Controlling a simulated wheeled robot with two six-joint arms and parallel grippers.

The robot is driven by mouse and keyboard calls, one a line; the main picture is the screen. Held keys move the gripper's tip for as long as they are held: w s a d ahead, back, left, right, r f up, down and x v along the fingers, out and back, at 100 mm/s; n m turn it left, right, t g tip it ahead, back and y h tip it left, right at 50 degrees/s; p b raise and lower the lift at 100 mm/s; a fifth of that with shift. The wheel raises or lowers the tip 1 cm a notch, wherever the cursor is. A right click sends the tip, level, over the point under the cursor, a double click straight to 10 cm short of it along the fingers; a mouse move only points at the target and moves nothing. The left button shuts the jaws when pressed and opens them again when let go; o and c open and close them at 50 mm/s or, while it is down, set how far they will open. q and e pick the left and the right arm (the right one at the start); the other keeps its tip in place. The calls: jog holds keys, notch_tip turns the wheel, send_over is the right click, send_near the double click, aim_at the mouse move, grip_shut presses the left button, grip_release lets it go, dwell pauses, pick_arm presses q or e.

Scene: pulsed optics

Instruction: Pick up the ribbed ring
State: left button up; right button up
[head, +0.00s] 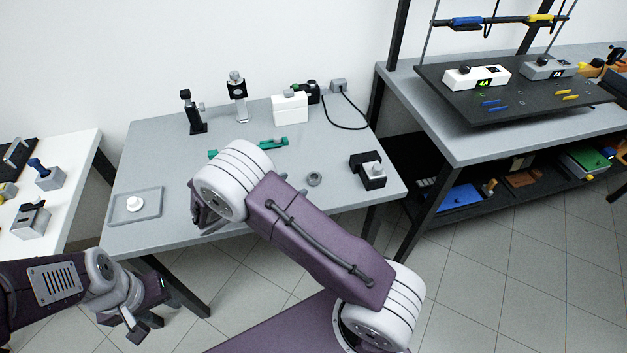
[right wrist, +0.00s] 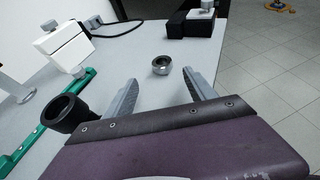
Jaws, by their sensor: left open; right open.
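A small grey ring (head: 314,179) lies on the grey table, right of my right arm; it is the likely ribbed ring, though its ribs are too small to make out. In the right wrist view the ring (right wrist: 161,66) lies just beyond and between the fingertips of my right gripper (right wrist: 162,77), which is open and empty. In the head view my arm mostly hides that gripper. My left gripper (head: 128,322) is open and empty, low at the left, off the table's front edge. A larger black ring (right wrist: 62,113) is beside the green rail in the right wrist view.
A black and white block (head: 368,172) stands to the ring's right. A green rail (head: 273,144), a white box (head: 290,108) and upright posts (head: 193,112) are farther back. A grey tray (head: 148,213) holds a white piece at the left. Table around the ring is clear.

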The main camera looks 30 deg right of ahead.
aim_at(312, 178)
jog(key=x, duration=0.3)
jog(key=shift+s+d, duration=0.1)
jog(key=shift+s, duration=0.1)
jog(key=shift+w+d+f, duration=0.2)
jog(key=shift+w+d, duration=0.05)
jog(key=shift+d, duration=0.15)
jog(key=x, duration=0.4)
jog(key=shift+d, duration=0.35)
jog(key=shift+r, duration=0.1)
grip_shut()
